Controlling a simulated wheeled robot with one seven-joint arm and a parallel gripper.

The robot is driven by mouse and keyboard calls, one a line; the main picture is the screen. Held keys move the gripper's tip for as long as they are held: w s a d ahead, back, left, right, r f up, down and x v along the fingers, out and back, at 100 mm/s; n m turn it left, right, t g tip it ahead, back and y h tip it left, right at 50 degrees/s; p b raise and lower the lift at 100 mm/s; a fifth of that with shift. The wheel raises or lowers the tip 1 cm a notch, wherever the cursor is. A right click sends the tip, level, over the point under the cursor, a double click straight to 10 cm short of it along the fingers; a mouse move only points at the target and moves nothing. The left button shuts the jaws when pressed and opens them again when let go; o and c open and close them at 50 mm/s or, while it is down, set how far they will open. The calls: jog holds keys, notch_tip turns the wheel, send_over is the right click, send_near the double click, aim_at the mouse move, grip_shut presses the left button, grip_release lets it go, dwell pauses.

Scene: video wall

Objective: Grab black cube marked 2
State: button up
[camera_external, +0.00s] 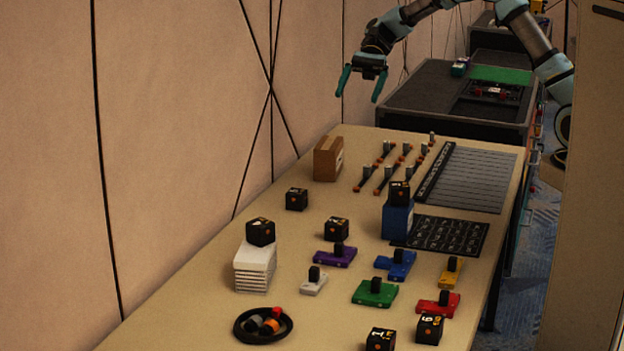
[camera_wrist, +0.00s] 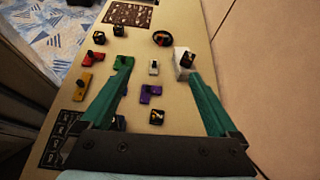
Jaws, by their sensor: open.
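Several black cubes with pale marks stand on the table. One is at the left rear (camera_external: 297,199), one behind the purple piece (camera_external: 336,229), one on a white stack (camera_external: 261,232), one on a blue box (camera_external: 399,193), and two at the front (camera_external: 381,340) (camera_external: 430,329). The marks are too small to read surely, so I cannot tell which cube bears the 2. In the wrist view a cube (camera_wrist: 156,116) beyond my jaws shows an unclear pale mark. My gripper (camera_external: 358,97) is open and empty, high above the table's far end; its green fingers also show in the wrist view (camera_wrist: 156,67).
Coloured pieces with black knobs, such as the green one (camera_external: 374,293), fill the table's middle. A brown box (camera_external: 328,159), orange-ended rods, a dark panel (camera_external: 447,236) and a round black tray (camera_external: 239,325) stand around. The wall runs along the left.

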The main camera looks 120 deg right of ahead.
jog(key=s+d+m+t, duration=0.1)
jog(key=d+m+t, duration=0.1)
jog(key=d, duration=0.3)
send_near(338, 220)
jog(key=shift+d+r, duration=0.2)
jog(key=shift+r, duration=0.1)
jog(key=shift+a+f, duration=0.1)
jog(key=shift+f, duration=0.15)
jog(key=p+x, duration=0.4)
jog(key=x, duration=0.5)
jog(key=shift+w+a+f, duration=0.1)
jog(key=shift+a+f, duration=0.05)
jog(key=shift+a, duration=0.05)
jog(key=shift+w+a+f+g, duration=0.25)
jog(key=shift+w+f+g, duration=0.05)
jog(key=c, duration=1.5)
jog(key=shift+r, duration=0.2)
